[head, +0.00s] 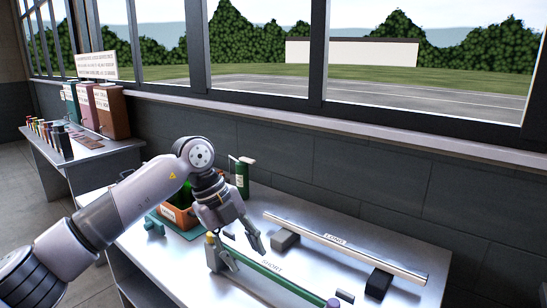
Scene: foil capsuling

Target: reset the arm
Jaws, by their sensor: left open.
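My left arm comes in from the left, and its left gripper (247,258) hangs over the metal bench (375,240), fingers pointing down. It is open, with nothing visible between its fingers. My right gripper is not in view.
A dark green bottle (242,180) stands behind my gripper. An orange box (178,216) is partly behind my arm. A side table (105,153) with several boxes stands far left.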

